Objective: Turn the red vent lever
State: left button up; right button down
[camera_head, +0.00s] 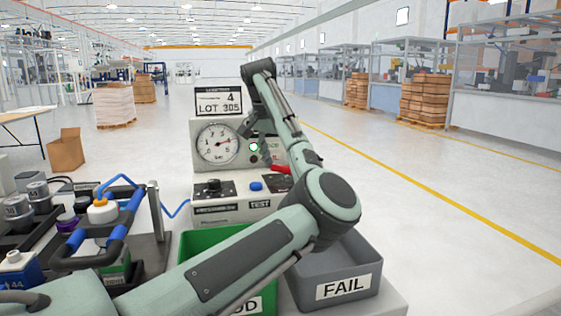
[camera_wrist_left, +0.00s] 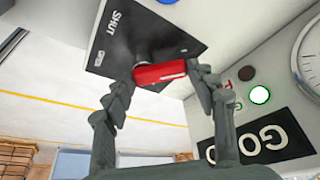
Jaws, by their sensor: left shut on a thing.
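The red vent lever (camera_head: 281,169) sticks out at the right side of the tester (camera_head: 240,210), partly hidden behind my arm. In the left wrist view the red lever (camera_wrist_left: 165,71) sits on a black plate (camera_wrist_left: 125,40) marked SHUT. My left gripper (camera_wrist_left: 160,76) has a finger at each end of the visible red part and is shut on it. In the head view the left gripper (camera_head: 266,155) is small and partly hidden by my arm, in front of the tester's face. My right gripper is in neither view.
The tester has a round dial (camera_head: 218,143), a lit green lamp (camera_head: 254,147) and a blue button (camera_head: 256,186). A green bin (camera_head: 200,240) and a grey FAIL bin (camera_head: 365,262) stand in front. A blue-handled rack (camera_head: 80,245) with containers is at the left.

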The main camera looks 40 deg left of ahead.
pick_arm(q)
jog(key=shift+c, duration=0.6)
jog(key=shift+m, duration=0.4)
jog(key=shift+w+a+m+h, duration=0.2)
jog(key=shift+m+h, duration=0.3)
jog(key=shift+m, duration=0.5)
jog(key=m, duration=0.1)
jog(key=m+h, duration=0.1)
jog(key=m, duration=0.1)
jog(key=shift+w+m+g, duration=0.3)
jog(key=shift+w+g, duration=0.05)
jog(key=shift+g, duration=0.05)
jog(key=m+h, duration=0.1)
jog(key=m, duration=0.1)
jog(key=m+g, duration=0.1)
jog(key=m, duration=0.1)
jog(key=shift+w+d+h, duration=0.1)
jog(key=shift+w+h, duration=0.25)
jog(key=shift+h, duration=0.05)
jog(key=shift+w+d+m+g, duration=0.1)
jog(key=shift+w+m+g, duration=0.1)
jog(key=shift+m, duration=0.55)
jog(key=shift+w+d+m+g, duration=0.1)
jog(key=shift+m+g, duration=0.1)
jog(key=shift+m, duration=0.55)
jog(key=shift+h, duration=0.3)
